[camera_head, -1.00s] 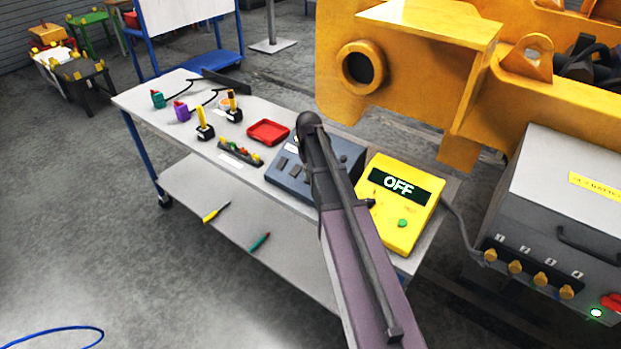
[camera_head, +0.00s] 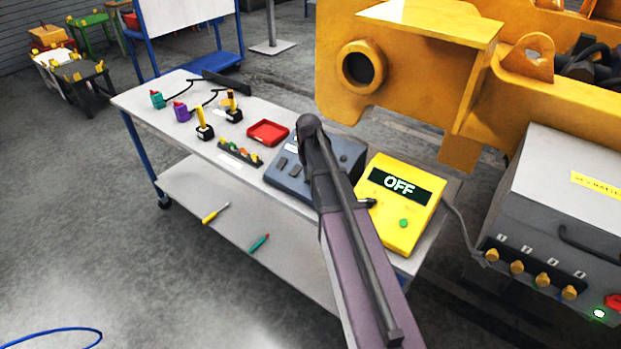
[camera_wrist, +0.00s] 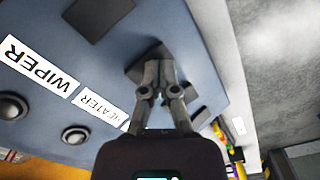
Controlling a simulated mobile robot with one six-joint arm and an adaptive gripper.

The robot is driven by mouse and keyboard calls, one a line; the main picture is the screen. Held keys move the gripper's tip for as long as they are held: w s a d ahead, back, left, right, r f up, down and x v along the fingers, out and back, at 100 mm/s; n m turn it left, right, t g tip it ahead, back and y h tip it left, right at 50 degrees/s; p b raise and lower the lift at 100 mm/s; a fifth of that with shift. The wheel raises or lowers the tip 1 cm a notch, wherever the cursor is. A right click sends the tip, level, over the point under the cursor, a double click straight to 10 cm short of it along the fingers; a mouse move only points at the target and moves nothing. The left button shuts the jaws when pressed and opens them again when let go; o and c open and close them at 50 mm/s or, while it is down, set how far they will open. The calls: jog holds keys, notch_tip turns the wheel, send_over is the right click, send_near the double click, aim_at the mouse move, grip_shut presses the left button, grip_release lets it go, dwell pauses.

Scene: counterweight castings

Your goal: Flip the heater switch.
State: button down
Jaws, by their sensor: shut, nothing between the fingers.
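The blue-grey switch panel (camera_head: 283,176) sits on the cart, partly hidden behind my arm. In the wrist view its face (camera_wrist: 195,45) carries a WIPER label (camera_wrist: 38,66) and a HEATER label (camera_wrist: 103,106). A dark rocker switch (camera_wrist: 134,71) lies in line with the HEATER label, and another dark rocker (camera_wrist: 97,14) lies in line with WIPER. My gripper (camera_wrist: 158,68) is shut and empty, its fingertips over the heater rocker and partly covering it. I cannot tell whether they touch it. In the head view my arm hides the gripper and this switch.
A yellow box (camera_head: 390,222) reading OFF stands right of the panel. A red tray (camera_head: 268,132), a strip of coloured buttons (camera_head: 240,152) and joysticks (camera_head: 203,127) are to the left. Two round knobs (camera_wrist: 75,134) sit below the labels. A yellow casting (camera_head: 410,60) stands behind.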

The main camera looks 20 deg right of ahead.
dwell(0.4)
jog(key=shift+r+p, duration=3.4)
jog(key=shift+p, duration=0.05)
jog(key=s+a+f+b, duration=0.1)
jog(key=s+a, duration=0.4)
jog(key=s, duration=0.4)
jog(key=s+a+f+b, duration=0.1)
jog(key=s+a, duration=0.5)
jog(key=s, duration=0.4)
jog(key=shift+s+f+m+b, duration=0.3)
jog(key=shift+a, duration=0.1)
